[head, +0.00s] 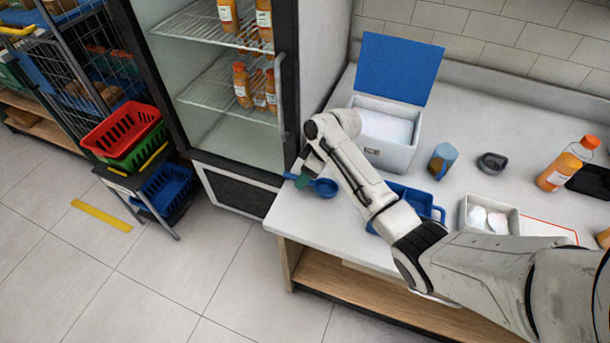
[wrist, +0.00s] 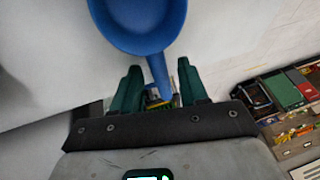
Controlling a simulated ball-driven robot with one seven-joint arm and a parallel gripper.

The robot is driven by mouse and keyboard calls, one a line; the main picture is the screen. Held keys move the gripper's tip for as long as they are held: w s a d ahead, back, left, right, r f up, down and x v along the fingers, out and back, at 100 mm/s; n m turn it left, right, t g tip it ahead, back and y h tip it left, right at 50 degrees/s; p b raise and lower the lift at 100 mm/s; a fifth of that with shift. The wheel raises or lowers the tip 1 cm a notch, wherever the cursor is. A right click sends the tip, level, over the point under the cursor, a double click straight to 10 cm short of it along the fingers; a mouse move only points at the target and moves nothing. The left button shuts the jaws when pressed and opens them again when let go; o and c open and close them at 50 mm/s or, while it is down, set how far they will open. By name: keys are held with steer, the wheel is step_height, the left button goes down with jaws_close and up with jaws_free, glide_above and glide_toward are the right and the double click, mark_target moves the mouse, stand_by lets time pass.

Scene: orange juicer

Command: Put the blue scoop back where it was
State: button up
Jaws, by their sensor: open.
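The blue scoop (head: 325,188) lies at the left end of the white counter, next to the fridge. In the wrist view the bowl of the blue scoop (wrist: 142,22) is at the top, and its handle runs down between my green fingers. My gripper (head: 303,181) is at the scoop's handle; in the wrist view my gripper (wrist: 158,78) is open, with a finger on each side of the handle. Whether either finger touches the handle cannot be told. A white box (head: 384,150) with a raised blue lid (head: 398,68) and pale contents stands behind my arm.
A blue container (head: 424,196) is partly hidden by my arm. A blue cup (head: 442,161), a dark lidded item (head: 491,163), a small white tray (head: 513,222) and orange bottles (head: 558,172) stand to the right. The fridge (head: 287,80) borders the counter's left end.

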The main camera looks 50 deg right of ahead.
mark_target(322, 184)
steer(key=v, duration=1.2)
steer(key=s+a+f+m+g, duration=0.1)
steer(key=s+a+f, duration=0.3)
steer(key=a, duration=0.5)
steer(key=s+a+f+m, duration=0.1)
steer(key=s+a+f, duration=0.2)
steer(key=a, duration=0.5)
steer(key=s+a+f+m+g+h, duration=0.1)
steer(key=s+m+h, duration=0.1)
steer(key=s, duration=1.5)
steer(key=shift+s+a+f+g+h, duration=0.2)
steer(key=shift+s+g+h, duration=0.1)
steer(key=shift+h, duration=0.6)
